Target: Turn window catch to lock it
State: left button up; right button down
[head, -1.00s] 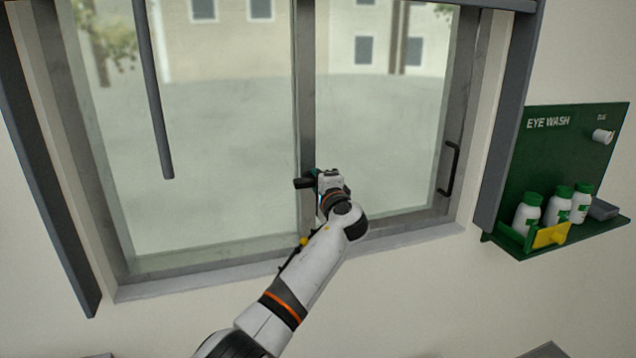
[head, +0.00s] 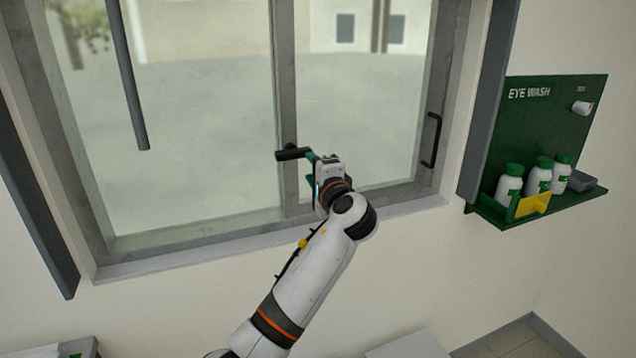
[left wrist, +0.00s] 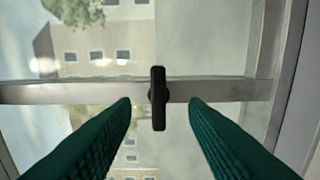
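The window catch (head: 291,154) is a short black handle on the window's middle upright. In the head view it points left, roughly level, across the upright. In the left wrist view the catch (left wrist: 158,98) is a black bar lying across the grey upright. My left gripper (head: 309,168) is just right of and below the catch in the head view. In the left wrist view its two green ribbed fingers (left wrist: 160,103) are spread wide, one on each side of the catch, with clear gaps and nothing held. My right gripper is in neither view.
The sliding window (head: 205,120) has a black pull handle (head: 432,140) on its right side. A grey rod (head: 128,75) hangs at the left. A green eye wash shelf (head: 545,135) with white bottles is on the wall at right.

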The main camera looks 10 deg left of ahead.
pick_arm(q)
jog(key=shift+b+v, duration=0.3)
jog(key=shift+v, duration=1.2)
notch_tip(320, 180, down, 27)
jog(key=m+g+h, duration=0.1)
jog(key=g+h, duration=0.2)
jog(key=h, duration=0.1)
jog(key=s+a+f+n+g+h, duration=0.15)
jog(key=s+f, duration=0.35)
jog(key=f, duration=0.5)
jog(key=s+f+g+h+b, duration=0.15)
jog(key=s+f, duration=0.25)
jog(key=f, duration=0.5)
jog(key=s+a+f+g+h, duration=0.15)
jog(key=s+f, duration=0.35)
jog(key=f, duration=0.5)
jog(key=s+a+f+n+g, duration=0.2)
jog(key=s+f+n+g, duration=0.15)
jog(key=s+f, duration=1.45)
jog(key=s+a+f+n+g, duration=0.1)
jog(key=s+a+f+n, duration=0.1)
jog(key=s, duration=1.2)
jog(key=s+a+f+n+g+h, duration=0.1)
jog(key=s+a+f+n+g, duration=0.1)
jog(key=s, duration=1.3)
jog(key=shift+f+n+b, duration=0.4)
jog(key=shift+f+n, duration=0.1)
jog(key=shift+f, duration=0.35)
